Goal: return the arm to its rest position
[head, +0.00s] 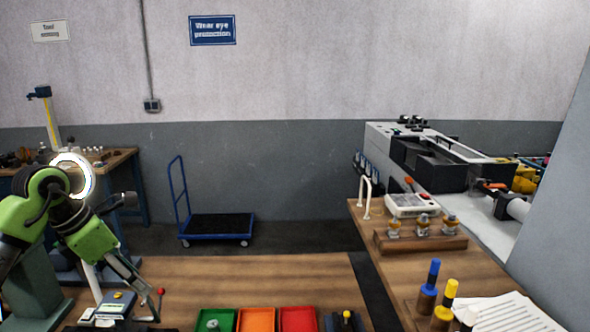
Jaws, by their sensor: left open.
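My left arm is green and black and comes in from the left edge of the head view. Its gripper (143,289) points down and to the right over the left part of the wooden bench (280,275). The gripper is open, and I see nothing held in it. A red-knobbed lever (160,292) stands close to the fingertips; I cannot tell whether they touch. My right gripper is not in view.
Green (230,314), orange (257,318) and red (298,318) trays line the bench's front. A small device (118,300) sits below the gripper. A blue cart (217,226) stands behind, and a lathe (440,165) at right. The bench's middle is clear.

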